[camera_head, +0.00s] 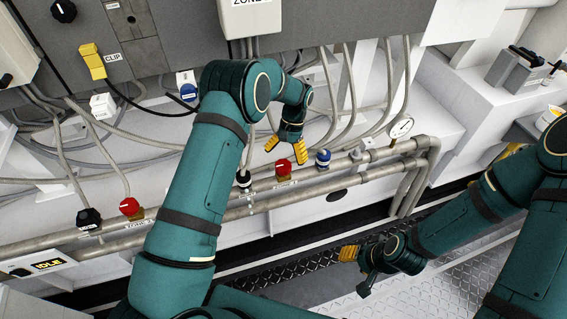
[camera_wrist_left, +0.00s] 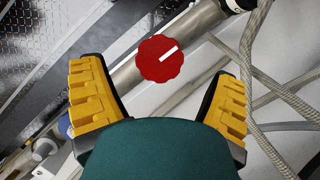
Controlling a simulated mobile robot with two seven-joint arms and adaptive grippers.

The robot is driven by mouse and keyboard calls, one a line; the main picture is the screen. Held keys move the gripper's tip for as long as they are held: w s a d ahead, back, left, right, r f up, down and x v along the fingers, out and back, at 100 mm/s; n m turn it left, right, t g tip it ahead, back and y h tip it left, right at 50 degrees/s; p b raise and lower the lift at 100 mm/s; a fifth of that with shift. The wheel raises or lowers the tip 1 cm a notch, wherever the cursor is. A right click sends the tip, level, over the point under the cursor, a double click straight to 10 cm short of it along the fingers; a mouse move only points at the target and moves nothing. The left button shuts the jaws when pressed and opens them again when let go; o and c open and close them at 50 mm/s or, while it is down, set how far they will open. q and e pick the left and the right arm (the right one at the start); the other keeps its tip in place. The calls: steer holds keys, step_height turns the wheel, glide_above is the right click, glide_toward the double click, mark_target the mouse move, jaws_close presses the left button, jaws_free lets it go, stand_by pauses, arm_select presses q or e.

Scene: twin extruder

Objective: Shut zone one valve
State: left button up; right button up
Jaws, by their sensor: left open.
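Two red valve knobs sit on the pipes in the head view: one at the left (camera_head: 130,207) above a zone label, and one in the middle (camera_head: 283,168). I cannot read the zone number surely. My left gripper (camera_head: 286,150) is open and empty, just above the middle red knob. In the left wrist view a round red knob (camera_wrist_left: 158,62) with a white line mark lies ahead between the spread yellow fingers, apart from both. The line slants up to the right there. My right gripper (camera_head: 357,268) is low at the right, its fingers apart and empty, away from the valves.
A black knob (camera_head: 244,180) and a blue knob (camera_head: 322,158) flank the middle red one. Another black knob (camera_head: 89,218) stands at the left. A pressure gauge (camera_head: 401,127) is near the pipe bend. Grey hoses (camera_head: 347,95) hang behind my left gripper.

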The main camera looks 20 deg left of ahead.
arm_select(q)
steer(key=v, duration=0.8)
steer(key=shift+r, duration=0.15)
steer(key=shift+s, duration=0.1)
